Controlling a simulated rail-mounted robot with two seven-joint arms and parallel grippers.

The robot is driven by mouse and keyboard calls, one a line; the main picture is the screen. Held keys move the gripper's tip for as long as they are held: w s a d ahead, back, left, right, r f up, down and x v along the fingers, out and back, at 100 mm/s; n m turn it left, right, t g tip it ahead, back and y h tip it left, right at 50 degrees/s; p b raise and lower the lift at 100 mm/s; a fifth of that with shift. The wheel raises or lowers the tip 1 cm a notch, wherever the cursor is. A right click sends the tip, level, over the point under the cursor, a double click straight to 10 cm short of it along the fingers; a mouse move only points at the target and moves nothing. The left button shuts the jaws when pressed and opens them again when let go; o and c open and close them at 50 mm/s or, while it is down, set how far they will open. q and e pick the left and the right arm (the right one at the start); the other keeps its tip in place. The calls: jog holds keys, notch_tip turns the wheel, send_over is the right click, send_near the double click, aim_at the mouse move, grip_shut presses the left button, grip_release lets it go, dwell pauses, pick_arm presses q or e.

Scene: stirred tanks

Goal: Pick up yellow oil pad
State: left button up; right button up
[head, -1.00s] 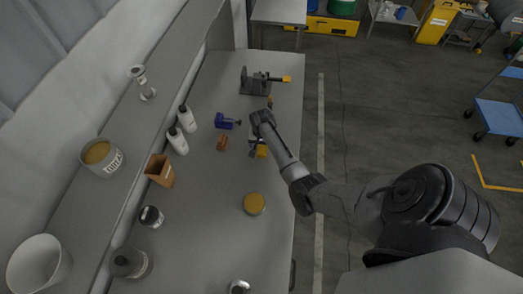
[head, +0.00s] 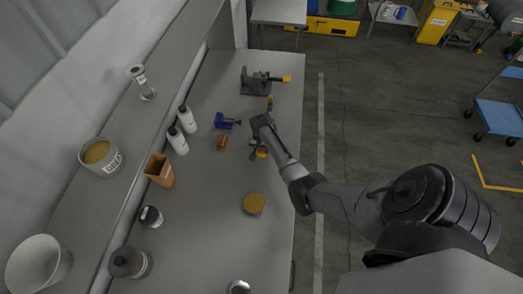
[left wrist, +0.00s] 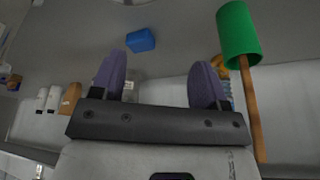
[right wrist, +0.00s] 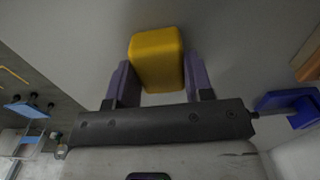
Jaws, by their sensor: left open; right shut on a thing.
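The yellow oil pad (right wrist: 157,58) is a rounded yellow block between the fingers of my right gripper (right wrist: 157,75) in the right wrist view. The right gripper is shut on it. In the head view, the pad (head: 262,153) shows as a small yellow patch, partly hidden by my right gripper (head: 257,147) over the bench. I cannot tell whether the pad touches the bench top. My left gripper (left wrist: 160,76) is open and empty in the left wrist view; it does not show in the head view.
On the bench (head: 215,240) stand a grey vise (head: 258,82), a blue clamp (head: 227,121), a brown piece (head: 222,143), white bottles (head: 178,142) and a round orange-yellow item (head: 253,203). A green-headed tool (left wrist: 240,35) and blue block (left wrist: 141,39) show near my left gripper.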

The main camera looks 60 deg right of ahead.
jog(key=shift+c, duration=0.5)
jog(key=shift+r, duration=0.55)
jog(key=r, duration=0.1)
jog(key=s+r, duration=0.1)
jog(key=r, duration=0.1)
jog(key=shift+r+p, duration=0.3)
jog(key=shift+p, duration=0.05)
jog(key=s+r, duration=0.6)
jog(key=s, duration=0.4)
jog(key=shift+s+a+r+p, duration=0.15)
jog(key=shift+s+p, duration=0.2)
